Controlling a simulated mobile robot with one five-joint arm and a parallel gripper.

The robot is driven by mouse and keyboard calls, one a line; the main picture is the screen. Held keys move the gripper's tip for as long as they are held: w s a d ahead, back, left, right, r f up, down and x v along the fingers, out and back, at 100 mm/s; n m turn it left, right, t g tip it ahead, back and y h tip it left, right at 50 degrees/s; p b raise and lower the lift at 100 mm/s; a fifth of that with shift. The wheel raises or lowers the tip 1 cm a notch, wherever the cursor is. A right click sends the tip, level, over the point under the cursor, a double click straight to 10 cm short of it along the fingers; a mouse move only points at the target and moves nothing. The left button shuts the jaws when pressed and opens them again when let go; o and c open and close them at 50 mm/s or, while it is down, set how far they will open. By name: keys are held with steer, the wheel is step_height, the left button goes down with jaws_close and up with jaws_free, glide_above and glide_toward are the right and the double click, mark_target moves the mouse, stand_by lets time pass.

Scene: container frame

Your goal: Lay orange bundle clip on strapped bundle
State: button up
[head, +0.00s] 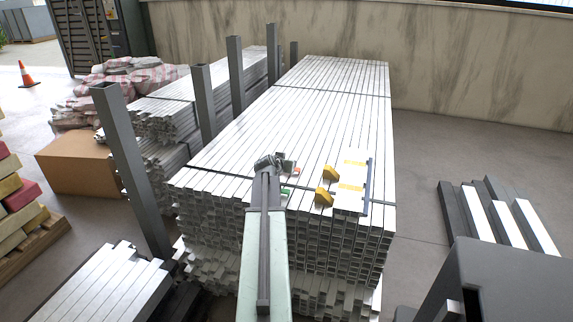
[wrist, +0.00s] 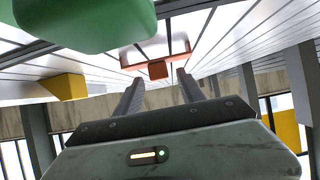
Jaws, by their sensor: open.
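The orange bundle clip (wrist: 157,69) is a red-orange bracket in the wrist view, just beyond and between my fingertips. In the head view a small reddish spot (head: 295,170) beside my wrist seems to be it, mostly hidden. My gripper (wrist: 160,78) is open, one finger on each side of the line to the clip, with nothing held. The strapped bundle (head: 240,165) is a long stack of pale metal profiles with dark straps across it. My gripper is low over its near end.
A green piece (wrist: 85,22) is close at upper left in the wrist view. Yellow blocks (head: 329,173) and a white plate (head: 350,196) lie on the bundle to the right. Grey upright posts (head: 130,165) line the bundle's left side. Open floor (head: 430,150) lies to the right.

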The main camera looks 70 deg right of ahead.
steer(key=shift+a+r, duration=0.15)
steer(key=shift+r, duration=0.15)
steer(key=p+v, duration=0.5)
steer(key=v, duration=0.6)
steer(key=shift+a+p, duration=0.35)
steer(key=shift+p, duration=0.05)
steer(key=shift+s, duration=0.1)
steer(key=w+a+f+n+t+y, duration=0.1)
steer(key=w+a+f+n+y, duration=0.25)
steer(key=w+a, duration=0.95)
steer(key=w+a+f+n+t+y, duration=0.1)
steer(key=w+a+f+n+y, duration=0.3)
steer(key=w+a, duration=0.95)
steer(key=w+a+f+n+y, duration=0.1)
steer(key=w+a+f+n, duration=0.1)
steer(key=a, duration=0.8)
steer(key=w+a+f+n+y, duration=0.1)
steer(key=a+f+n, duration=0.1)
steer(key=a, duration=0.8)
steer(key=s+a+n+g+y, duration=0.2)
steer(key=a+n, duration=0.4)
steer(key=a, duration=1.6)
steer(key=shift+s+a+f+g+y, duration=0.3)
steer(key=shift+a+f+y, duration=0.05)
steer(key=shift+f, duration=0.05)
